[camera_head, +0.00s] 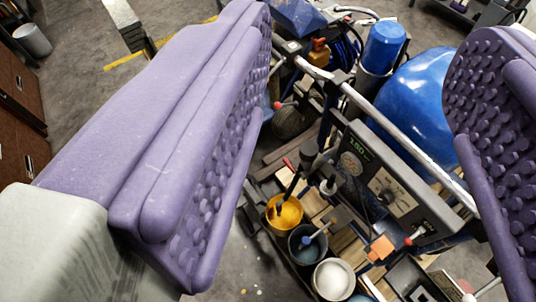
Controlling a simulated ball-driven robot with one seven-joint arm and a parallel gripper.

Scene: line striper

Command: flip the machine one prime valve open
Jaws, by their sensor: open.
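The line striper machine (405,192) fills the middle and right of the view, with a dark control panel, pale tube frame and blue parts. Several small red-tipped levers or knobs show on it: one at the upper left (283,104), one left of the panel (288,163) and one at its lower end (413,238). I cannot tell which is the prime valve or how it is set. My gripper (375,110) is open, its two purple studded fingers wide apart on either side of the machine. Nothing is seen held between them. The fingers hide parts of the machine's sides.
A yellow paint pot (285,218), a dark pot (306,250) and a white pot (333,280) stand at the lower middle. A large blue tank (420,95) and blue cylinder (384,48) rise behind the panel. Brown cabinets (18,90) stand far left. Grey floor (75,75) is open there.

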